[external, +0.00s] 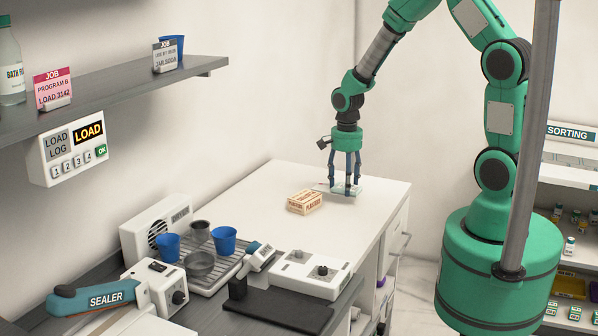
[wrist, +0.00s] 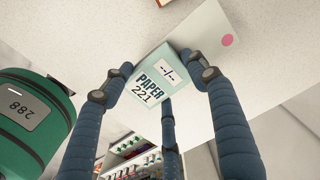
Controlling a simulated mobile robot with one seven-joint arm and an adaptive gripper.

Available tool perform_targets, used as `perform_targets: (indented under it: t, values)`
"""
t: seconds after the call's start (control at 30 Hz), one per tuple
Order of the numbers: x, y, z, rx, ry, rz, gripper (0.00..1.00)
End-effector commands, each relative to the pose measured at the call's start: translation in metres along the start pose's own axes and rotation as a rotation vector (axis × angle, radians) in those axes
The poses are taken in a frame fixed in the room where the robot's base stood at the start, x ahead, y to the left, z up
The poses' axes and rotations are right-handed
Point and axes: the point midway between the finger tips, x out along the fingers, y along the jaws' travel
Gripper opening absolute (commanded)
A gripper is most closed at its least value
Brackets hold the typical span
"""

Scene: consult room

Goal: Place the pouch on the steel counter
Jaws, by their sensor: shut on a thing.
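I cannot tell whether the pouch touches the worktop. A dark grey counter (external: 90,268) is at the lower left; which surface is the steel counter is unclear.
A small orange-and-cream box (external: 305,201) lies left of my gripper. A drying rack with cups (external: 205,262), a white device with knobs (external: 308,273) and a sealer (external: 100,298) crowd the near left. The worktop's back is clear. A sorting shelf (external: 570,170) stands right.

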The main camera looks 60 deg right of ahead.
Motion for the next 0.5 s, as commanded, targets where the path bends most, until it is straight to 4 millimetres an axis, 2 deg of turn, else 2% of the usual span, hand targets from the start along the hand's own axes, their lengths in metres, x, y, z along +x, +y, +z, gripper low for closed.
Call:
perform_targets:
  t: [0.3,0.5]
  values:
    - [0.031,0.001,0.000,0.000,-0.001,0.002,0.38]
    - [0.033,0.000,0.000,0.000,0.000,0.001,0.38]
